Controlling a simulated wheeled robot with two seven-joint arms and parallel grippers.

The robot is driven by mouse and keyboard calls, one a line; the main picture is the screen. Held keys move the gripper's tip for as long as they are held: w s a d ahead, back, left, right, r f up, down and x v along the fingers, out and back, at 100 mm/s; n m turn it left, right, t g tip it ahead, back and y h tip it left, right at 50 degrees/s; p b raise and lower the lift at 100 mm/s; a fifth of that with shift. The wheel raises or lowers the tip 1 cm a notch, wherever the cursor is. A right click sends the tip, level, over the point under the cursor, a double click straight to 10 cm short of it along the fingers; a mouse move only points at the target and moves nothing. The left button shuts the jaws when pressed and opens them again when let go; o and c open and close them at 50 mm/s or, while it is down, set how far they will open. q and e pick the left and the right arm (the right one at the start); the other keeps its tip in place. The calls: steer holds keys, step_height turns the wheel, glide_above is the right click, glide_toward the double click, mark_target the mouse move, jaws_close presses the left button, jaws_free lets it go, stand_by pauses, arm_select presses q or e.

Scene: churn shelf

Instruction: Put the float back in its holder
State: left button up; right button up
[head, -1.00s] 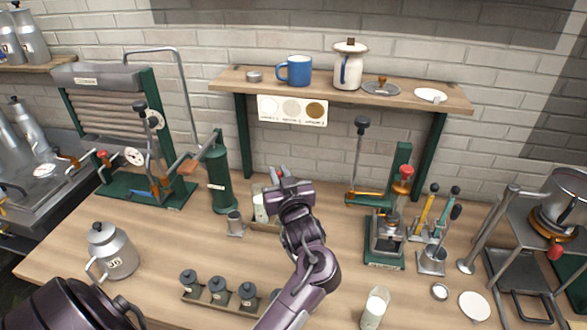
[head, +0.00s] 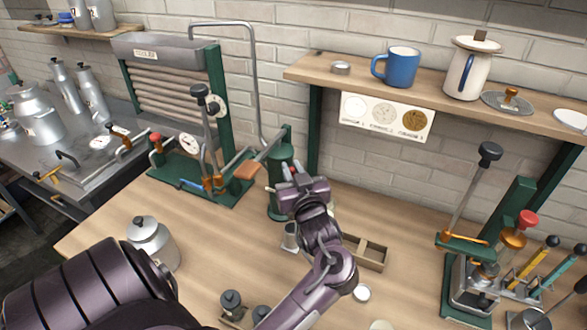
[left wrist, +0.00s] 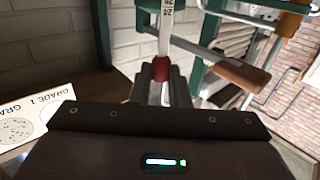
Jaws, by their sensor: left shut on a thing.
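My left gripper (head: 302,184) is shut on the float, a slim stem with a white numbered scale and a red band (left wrist: 161,68). In the left wrist view the float stands between the fingers and its upper end leaves the picture. In the head view the gripper hides most of it, in front of the green cylinder (head: 281,196). A wooden box with compartments (head: 372,254), possibly the holder, lies on the bench to the right of the gripper; my arm covers its left part. My right gripper is not in view.
A small metal cup (head: 289,238) stands just below the gripper. A wall shelf (head: 335,83) holds a blue mug (head: 399,68). Bench space right of the box is clear.

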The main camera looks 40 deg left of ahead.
arm_select(q)
step_height(320, 180, down, 2)
steer(key=shift+w+a+b, duration=0.1)
steer(key=shift+a+b, duration=0.05)
steer(key=shift+b, duration=0.5)
steer(key=shift+f+b, duration=0.65)
steer(key=shift+f, duration=0.05)
steer(key=shift+f+b, duration=0.65)
steer(key=shift+f, duration=0.25)
steer(key=shift+f+b, duration=0.5)
steer(key=shift+f, duration=0.2)
steer(key=shift+f+b, duration=0.85)
steer(key=shift+f, duration=0.45)
steer(key=shift+f+b, duration=0.65)
steer(key=shift+f, duration=0.4)
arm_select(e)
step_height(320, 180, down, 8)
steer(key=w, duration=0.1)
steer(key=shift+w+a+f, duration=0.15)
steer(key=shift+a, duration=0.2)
